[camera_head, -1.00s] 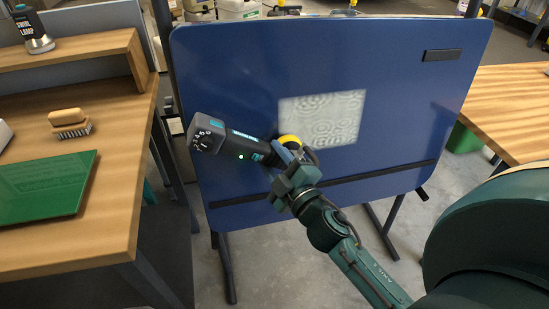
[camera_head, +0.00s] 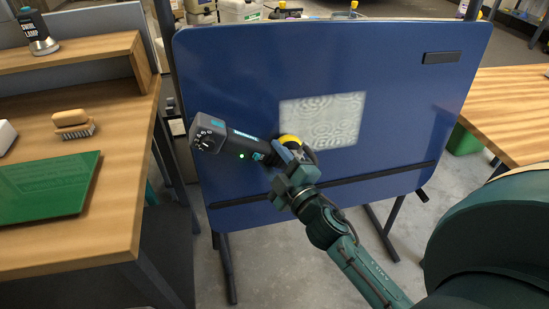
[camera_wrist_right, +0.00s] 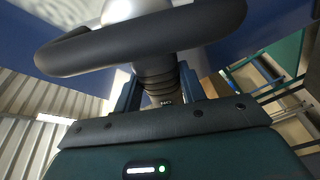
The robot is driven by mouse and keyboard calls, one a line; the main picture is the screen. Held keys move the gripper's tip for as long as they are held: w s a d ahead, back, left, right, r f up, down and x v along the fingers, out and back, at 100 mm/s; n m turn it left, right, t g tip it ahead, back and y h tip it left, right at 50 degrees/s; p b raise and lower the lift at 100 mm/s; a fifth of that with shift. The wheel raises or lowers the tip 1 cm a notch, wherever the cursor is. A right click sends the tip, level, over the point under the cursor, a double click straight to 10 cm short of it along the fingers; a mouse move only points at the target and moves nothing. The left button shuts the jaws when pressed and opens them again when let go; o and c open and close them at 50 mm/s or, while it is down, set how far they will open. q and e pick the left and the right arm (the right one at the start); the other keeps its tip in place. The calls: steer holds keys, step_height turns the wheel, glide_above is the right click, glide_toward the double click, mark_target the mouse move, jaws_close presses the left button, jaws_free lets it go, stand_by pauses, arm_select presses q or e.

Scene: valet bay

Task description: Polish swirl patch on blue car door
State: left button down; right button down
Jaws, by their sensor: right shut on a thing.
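The blue car door (camera_head: 235,80) stands upright on a dark stand in the middle of the head view. The swirl patch (camera_head: 325,118) is a pale rectangle with ring marks on its face. My right gripper (camera_head: 283,166) is shut on the polisher (camera_head: 232,141), a black tool with a dial, teal marks and a green light. Its yellow pad (camera_head: 290,141) is at the patch's lower left corner; I cannot tell whether it touches the door. In the right wrist view, the jaws (camera_wrist_right: 160,92) grip the tool's ribbed neck. My left gripper is out of view.
A wooden bench (camera_head: 110,205) at left holds a brush (camera_head: 72,123), a green board (camera_head: 45,188) and, on its shelf, a dark bottle (camera_head: 35,35). Another wooden table (camera_head: 515,105) is at right. A dark strip (camera_head: 375,176) crosses the door's lower part.

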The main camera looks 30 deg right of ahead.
steer(key=shift+w+d+r, duration=0.1)
steer(key=shift+w, duration=0.5)
stand_by(0.8)
stand_by(0.6)
steer(key=shift+d, duration=0.2)
steer(key=shift+s+d+p, duration=0.2)
steer(key=shift+d+p, duration=0.1)
steer(key=shift+d, duration=0.55)
steer(key=shift+d, duration=0.1)
steer(key=shift+s+d, duration=0.2)
steer(key=shift+d, duration=0.65)
steer(key=shift+r, duration=0.1)
steer(key=shift+r, duration=0.1)
